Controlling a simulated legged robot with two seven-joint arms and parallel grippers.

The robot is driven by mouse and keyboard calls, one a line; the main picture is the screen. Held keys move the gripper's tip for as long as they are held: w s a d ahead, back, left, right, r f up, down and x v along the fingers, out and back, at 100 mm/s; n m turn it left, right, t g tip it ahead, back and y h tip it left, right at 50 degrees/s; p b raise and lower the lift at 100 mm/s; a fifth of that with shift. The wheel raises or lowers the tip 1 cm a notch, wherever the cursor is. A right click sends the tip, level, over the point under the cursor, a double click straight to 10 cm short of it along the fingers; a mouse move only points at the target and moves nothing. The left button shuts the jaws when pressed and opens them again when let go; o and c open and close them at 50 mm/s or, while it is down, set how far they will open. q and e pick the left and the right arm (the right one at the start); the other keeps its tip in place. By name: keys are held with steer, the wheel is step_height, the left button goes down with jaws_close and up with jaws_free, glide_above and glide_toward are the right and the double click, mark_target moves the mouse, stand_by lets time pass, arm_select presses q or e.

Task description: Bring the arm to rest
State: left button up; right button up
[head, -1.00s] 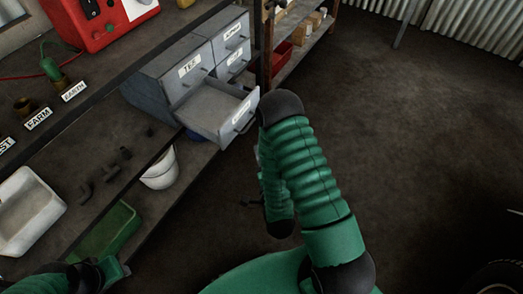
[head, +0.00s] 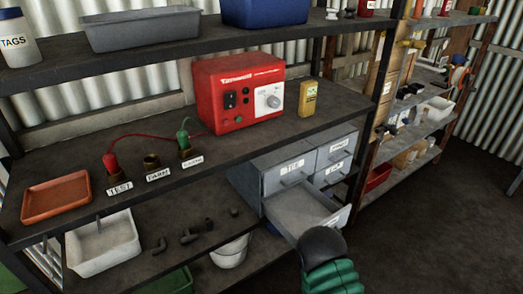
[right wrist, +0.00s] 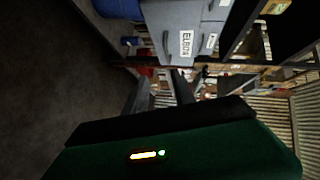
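My right arm shows in the head view as a dark joint and green ribbed sleeve at the bottom, in front of the pulled-out drawer (head: 305,208); its gripper is out of that view. In the right wrist view, the right gripper (right wrist: 160,80) has its two grey fingers apart, with nothing seen between them. Beyond the fingers is the grey drawer cabinet (right wrist: 170,18), with a label that seems to read ELBOW. My left gripper is in neither view.
A red power unit (head: 240,95) sits on the bench beside labelled terminals. A white bucket (head: 231,252) is below. A loaded shelf (head: 425,105) stands right; floor there is clear.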

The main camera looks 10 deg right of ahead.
steer(key=w+a+n+g+y, duration=0.35)
steer(key=a+n+g, duration=0.2)
steer(key=n, duration=0.35)
steer(key=s+a+r+n+g+y, duration=0.35)
steer(key=s+r+n+g, duration=0.3)
steer(key=s+n, duration=0.45)
step_height(320, 180, up, 25)
steer(key=s+p, duration=0.1)
steer(key=p, duration=2.3)
steer(key=shift+a+n+h, duration=0.3)
steer(key=shift+a, duration=0.05)
